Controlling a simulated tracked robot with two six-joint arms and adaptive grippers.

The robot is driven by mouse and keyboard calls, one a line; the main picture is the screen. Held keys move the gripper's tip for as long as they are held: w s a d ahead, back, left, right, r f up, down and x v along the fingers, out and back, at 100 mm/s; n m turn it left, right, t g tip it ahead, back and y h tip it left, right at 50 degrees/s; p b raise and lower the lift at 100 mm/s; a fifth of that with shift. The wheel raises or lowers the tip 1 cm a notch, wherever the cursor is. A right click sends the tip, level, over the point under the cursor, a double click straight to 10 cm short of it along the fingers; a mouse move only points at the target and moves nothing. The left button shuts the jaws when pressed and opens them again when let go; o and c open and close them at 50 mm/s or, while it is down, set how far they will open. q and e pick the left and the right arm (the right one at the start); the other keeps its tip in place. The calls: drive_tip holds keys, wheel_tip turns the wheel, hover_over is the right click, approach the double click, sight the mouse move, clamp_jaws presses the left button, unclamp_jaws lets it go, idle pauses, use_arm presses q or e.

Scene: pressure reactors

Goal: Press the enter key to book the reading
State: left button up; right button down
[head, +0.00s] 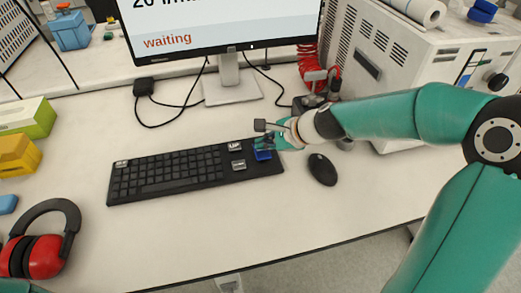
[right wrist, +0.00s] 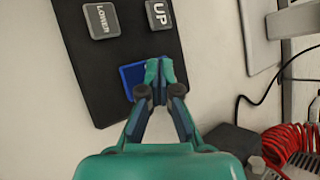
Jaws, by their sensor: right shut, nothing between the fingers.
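A black keyboard (head: 180,176) lies on the white desk under the monitor. A blue key (head: 262,154) sits near its right end, and it also shows in the right wrist view (right wrist: 130,76). No label on it can be read, so I cannot confirm that it is the enter key. My right gripper (head: 265,145) is shut and empty, with its fingertips (right wrist: 160,72) over or beside the blue key, partly hiding it. I cannot tell whether they touch it. The monitor (head: 225,28) reads "waiting".
Grey keys marked LOWER (right wrist: 101,20) and UP (right wrist: 158,13) are close to the blue key. A black mouse (head: 322,169) lies right of the keyboard. Red and black ear defenders (head: 45,257) lie at front left. The desk in front of the keyboard is clear.

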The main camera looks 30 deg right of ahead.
sight(264, 152)
drive_tip(key=shift+f+b, duration=0.35)
drive_tip(key=shift+f, duration=0.05)
idle(0.6)
drive_tip(key=shift+r+p, duration=0.8)
drive_tip(key=shift+r, duration=0.1)
wheel_tip(264, 152, up, 5)
drive_tip(key=p, duration=0.5)
idle(0.6)
